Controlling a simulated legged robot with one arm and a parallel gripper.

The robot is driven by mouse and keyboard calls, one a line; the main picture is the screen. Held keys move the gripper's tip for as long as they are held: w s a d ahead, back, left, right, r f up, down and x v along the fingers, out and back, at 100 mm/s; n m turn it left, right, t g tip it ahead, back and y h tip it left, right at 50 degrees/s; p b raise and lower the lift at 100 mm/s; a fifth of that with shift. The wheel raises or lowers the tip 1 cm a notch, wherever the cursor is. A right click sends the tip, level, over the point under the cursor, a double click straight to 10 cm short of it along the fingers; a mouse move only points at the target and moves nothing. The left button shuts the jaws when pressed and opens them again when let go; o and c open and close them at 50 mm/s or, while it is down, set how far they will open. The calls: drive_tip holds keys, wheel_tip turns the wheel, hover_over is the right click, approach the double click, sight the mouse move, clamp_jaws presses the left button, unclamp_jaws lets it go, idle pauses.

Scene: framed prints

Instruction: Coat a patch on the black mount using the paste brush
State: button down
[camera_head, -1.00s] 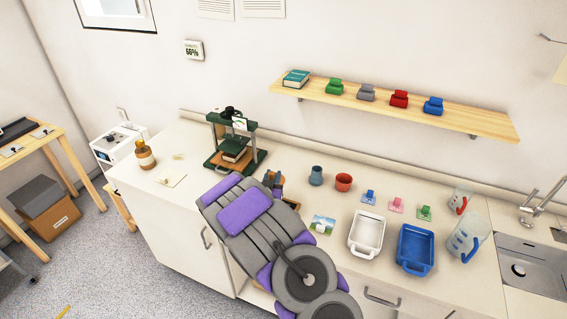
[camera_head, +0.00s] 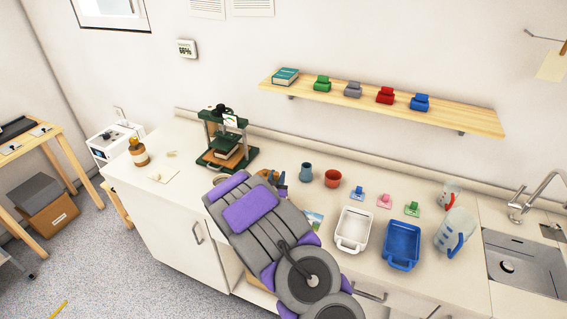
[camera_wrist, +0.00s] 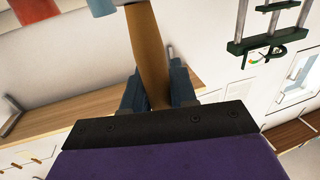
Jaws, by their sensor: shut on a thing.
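My gripper (camera_wrist: 156,88) is shut on the brown handle (camera_wrist: 147,45) of the paste brush in the wrist view. The bristles do not show there. In the head view my gripper (camera_head: 277,178) is mostly behind my purple and grey arm, left of the blue-grey cup (camera_head: 306,172) and above the counter. A small colour picture (camera_head: 314,218) lies on the counter, partly covered by my arm. I cannot make out the black mount in either view.
A green press (camera_head: 228,143) stands left of my gripper. A red cup (camera_head: 332,178), white tray (camera_head: 354,228), blue tray (camera_head: 402,244) and measuring jug (camera_head: 456,232) stand to the right, before the sink (camera_head: 525,262). A shelf (camera_head: 445,112) hangs above. The left counter is mostly clear.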

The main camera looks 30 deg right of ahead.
wheel_tip(320, 180, up, 8)
drive_tip(key=p, duration=0.2)
drive_tip(key=shift+s+d, duration=0.2)
drive_tip(key=shift+d, duration=0.1)
drive_tip(key=shift+a, duration=0.2)
idle(0.3)
drive_tip(key=s+a+r+n+t+y, duration=0.1)
drive_tip(key=s+a+r+n+y, duration=0.1)
drive_tip(key=a+r, duration=0.5)
drive_tip(key=s+a+r+n+t+y, duration=0.2)
drive_tip(key=a+r, duration=0.5)
drive_tip(key=a, duration=0.7)
drive_tip(key=shift+s+a+y, duration=0.25)
drive_tip(key=shift+s+y, duration=0.2)
drive_tip(key=shift+y, duration=0.65)
